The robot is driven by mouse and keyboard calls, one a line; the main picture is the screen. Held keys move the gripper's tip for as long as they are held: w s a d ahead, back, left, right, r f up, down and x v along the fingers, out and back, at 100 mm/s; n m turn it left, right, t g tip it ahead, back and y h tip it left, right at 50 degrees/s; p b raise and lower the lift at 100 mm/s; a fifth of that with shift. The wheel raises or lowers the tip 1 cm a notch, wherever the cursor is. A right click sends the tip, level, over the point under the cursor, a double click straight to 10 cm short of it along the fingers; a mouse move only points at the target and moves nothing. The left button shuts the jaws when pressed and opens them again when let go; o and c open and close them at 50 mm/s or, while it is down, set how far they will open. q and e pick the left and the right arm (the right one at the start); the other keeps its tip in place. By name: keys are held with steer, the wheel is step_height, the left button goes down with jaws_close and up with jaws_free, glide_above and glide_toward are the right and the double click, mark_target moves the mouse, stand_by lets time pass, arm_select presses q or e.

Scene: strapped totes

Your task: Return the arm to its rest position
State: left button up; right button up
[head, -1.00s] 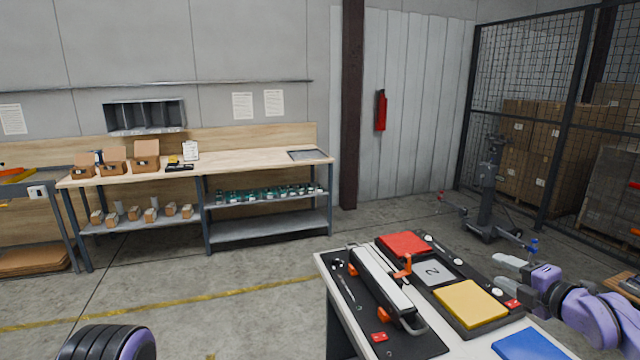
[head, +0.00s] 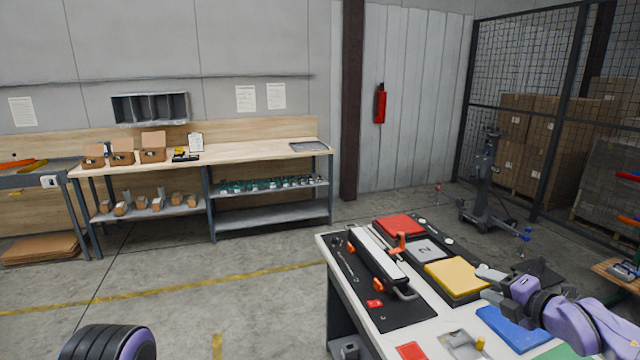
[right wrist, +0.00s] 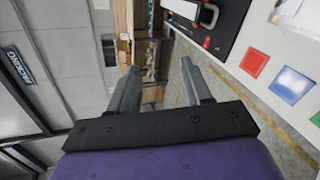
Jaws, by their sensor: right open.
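My right gripper (head: 482,283) is at the right of the head view, over the right side of the white table. Its two pale fingers point left, with a gap between them and nothing held. They overlap the right edge of the yellow block (head: 457,277) in the picture; I cannot tell whether they touch it. In the right wrist view the gripper (right wrist: 160,75) has both grey fingers apart, with only background between them. A black and purple part of my left arm shows at the bottom left of the head view. My left gripper is not in view.
The white table (head: 425,338) carries a red block (head: 400,226), a grey block marked 2 (head: 428,250), a blue panel (head: 515,328) and a long silver-handled tool on a black mat. A wooden workbench (head: 250,155) stands behind. Open floor (head: 230,300) lies left of the table.

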steer(key=s+a+f+n+g+b, duration=0.3)
steer(key=a+f+n, duration=0.25)
steer(key=f, duration=0.55)
steer(key=s+a+f+n+g+b, duration=0.35)
steer(key=a+f, duration=0.35)
steer(key=f, duration=0.4)
steer(key=s+a+f+n+g+h+b, duration=0.1)
steer(key=s+a+f+n+b, duration=0.1)
steer(key=s+f+n, duration=0.4)
steer(key=s+a+f+n+g+h+b, duration=0.15)
steer(key=s+f, duration=0.25)
steer(key=f, duration=0.4)
steer(key=s+d+f+n+g+h+b, duration=0.25)
steer(key=s+f+n+b, duration=0.25)
steer(key=s+f+n, duration=0.75)
steer(key=s+d+f+n+h+b, duration=0.1)
steer(key=s+d+f+n+b, duration=0.2)
steer(key=s+n, duration=0.2)
steer(key=s+d+f+n+t+h+b, duration=0.1)
steer(key=s+d+f+n+b, duration=0.1)
steer(key=s+n, duration=0.4)
step_height(320, 180, down, 2)
steer(key=shift+d+f+n+h+b, duration=0.3)
steer(key=shift+d+h+b, duration=0.1)
steer(key=shift+d, duration=0.45)
steer(key=shift+w, duration=0.1)
steer(key=shift+c, duration=0.6)
steer(key=shift+a, duration=0.1)
